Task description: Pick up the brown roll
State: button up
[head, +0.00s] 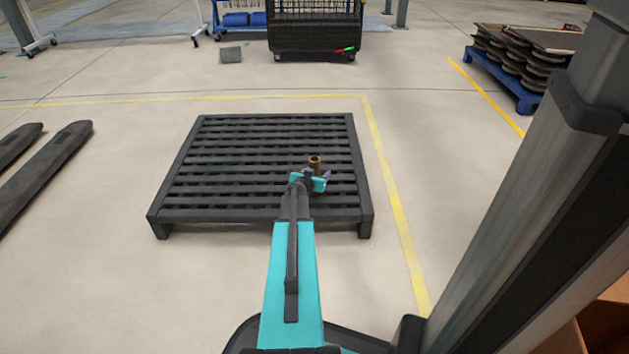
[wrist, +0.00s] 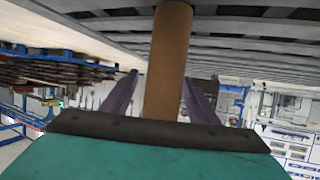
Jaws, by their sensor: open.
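The brown roll (head: 315,162) is a small upright cylinder over the right part of the dark slatted pallet (head: 215,170). My gripper (head: 312,178) is open at the roll's near side. In the wrist view one purple-grey finger of my gripper (wrist: 160,92) stands on each side of the roll, with a visible gap on the left. Contact on the right cannot be told.
A yellow floor line (head: 390,190) runs right of the pallet. Dark forks (head: 45,165) lie on the floor at left. A black cage cart (head: 315,30) stands behind, and a loaded blue pallet (head: 520,90) at back right. The floor around the slatted pallet is clear.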

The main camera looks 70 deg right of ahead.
jog(key=shift+d+f, duration=0.1)
jog(key=shift+d, duration=0.2)
dwell(0.4)
jog(key=c, duration=1.1)
jog(key=shift+c, duration=0.2)
